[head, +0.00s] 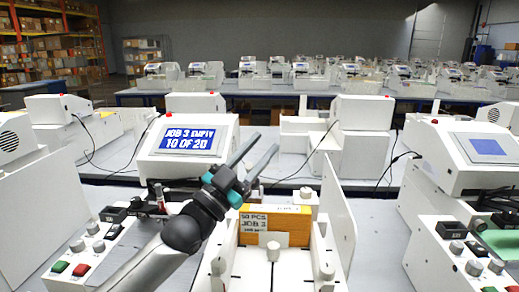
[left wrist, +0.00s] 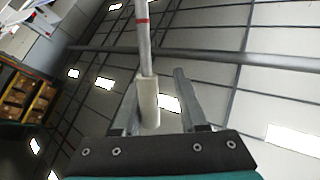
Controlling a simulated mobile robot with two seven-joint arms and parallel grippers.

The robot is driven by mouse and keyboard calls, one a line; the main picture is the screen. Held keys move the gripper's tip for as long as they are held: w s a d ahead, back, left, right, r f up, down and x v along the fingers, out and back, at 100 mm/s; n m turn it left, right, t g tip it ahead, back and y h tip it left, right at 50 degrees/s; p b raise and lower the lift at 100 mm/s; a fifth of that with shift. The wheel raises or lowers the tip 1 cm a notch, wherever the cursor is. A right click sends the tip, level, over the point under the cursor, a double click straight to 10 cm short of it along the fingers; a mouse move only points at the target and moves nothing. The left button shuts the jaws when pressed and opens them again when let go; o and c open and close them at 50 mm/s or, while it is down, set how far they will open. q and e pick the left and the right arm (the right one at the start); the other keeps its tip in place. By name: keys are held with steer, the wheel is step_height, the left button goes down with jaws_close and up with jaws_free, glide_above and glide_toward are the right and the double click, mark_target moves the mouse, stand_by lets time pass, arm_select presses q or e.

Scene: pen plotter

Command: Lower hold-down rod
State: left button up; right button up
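My left gripper (head: 269,140) is raised over the nearest machine, its two grey fingers parallel, apart and pointing up to the right. The left wrist view shows the same gripper (left wrist: 160,85) open, with a clear gap before the right finger. A thin metal rod (left wrist: 143,35) with a red band runs up from a cream cylinder (left wrist: 149,102). The cylinder is beside the left finger and overlaps it in view; I cannot tell if they touch. I cannot clearly make out this rod in the head view. My right gripper is not in view.
The machine's screen (head: 188,140) reads "JOB 3 EMPTY 10 OF 20". An orange stack (head: 285,219) labelled "50 PCS JOB 3" stands in the feeder beside a tall white side panel (head: 337,222). A control box (head: 88,252) with knobs and buttons is at left. Similar machines stand around.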

arm_select(q)
steer(key=shift+o, duration=0.3)
steer(key=v, duration=1.5)
steer(key=shift+b, duration=0.45)
steer(key=shift+a, duration=0.1)
